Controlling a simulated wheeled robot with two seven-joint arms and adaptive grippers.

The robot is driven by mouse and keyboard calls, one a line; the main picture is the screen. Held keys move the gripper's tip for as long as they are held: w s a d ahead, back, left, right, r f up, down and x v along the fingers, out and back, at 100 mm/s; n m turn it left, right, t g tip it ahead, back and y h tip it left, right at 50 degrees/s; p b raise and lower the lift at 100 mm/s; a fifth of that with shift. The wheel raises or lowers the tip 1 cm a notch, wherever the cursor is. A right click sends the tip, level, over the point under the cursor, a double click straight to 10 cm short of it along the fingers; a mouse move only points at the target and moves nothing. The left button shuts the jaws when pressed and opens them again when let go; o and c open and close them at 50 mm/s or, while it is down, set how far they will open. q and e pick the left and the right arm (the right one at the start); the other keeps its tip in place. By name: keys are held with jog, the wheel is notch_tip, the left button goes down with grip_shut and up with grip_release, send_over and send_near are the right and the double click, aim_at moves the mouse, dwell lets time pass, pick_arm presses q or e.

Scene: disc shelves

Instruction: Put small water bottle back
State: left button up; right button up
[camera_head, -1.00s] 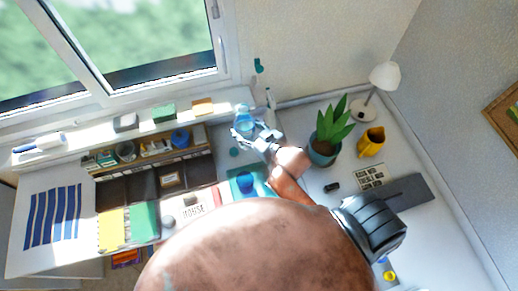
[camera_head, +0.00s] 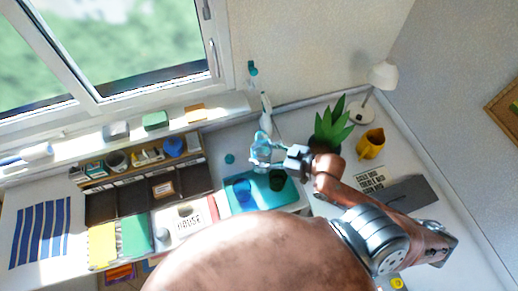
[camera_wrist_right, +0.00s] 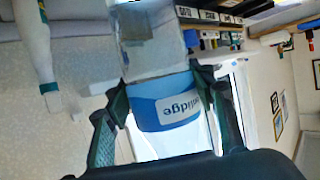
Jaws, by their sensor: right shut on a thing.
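The small water bottle (camera_head: 262,150) is clear and pale blue. My right gripper (camera_head: 281,155) is shut on it and holds it above the back of the desk, left of the potted plant. In the right wrist view the bottle's blue band with a white label (camera_wrist_right: 165,108) sits between the fingers (camera_wrist_right: 170,110), and its clear part points away at the top. A taller white bottle (camera_head: 266,117) stands behind it near the wall, and also shows at the left of the wrist view (camera_wrist_right: 33,40). My left gripper is not in view.
A teal mat (camera_head: 262,203) with a blue cup (camera_head: 243,194) lies nearer on the desk. A potted plant (camera_head: 333,125), a yellow mug (camera_head: 370,144) and a white lamp (camera_head: 382,75) stand to the right. A desk organizer (camera_head: 148,180) fills the left.

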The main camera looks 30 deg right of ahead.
jog(key=w+d+f+b, duration=0.2)
jog(key=w+d+f, duration=0.3)
jog(key=w+f, duration=0.4)
jog(key=shift+w+f, duration=0.3)
jog(key=shift+f, duration=0.85)
jog(key=shift+f+b, duration=0.15)
jog(key=shift+b, duration=0.15)
jog(key=o, duration=1.7)
jog(key=shift+c, duration=0.2)
jog(key=v, duration=1.2)
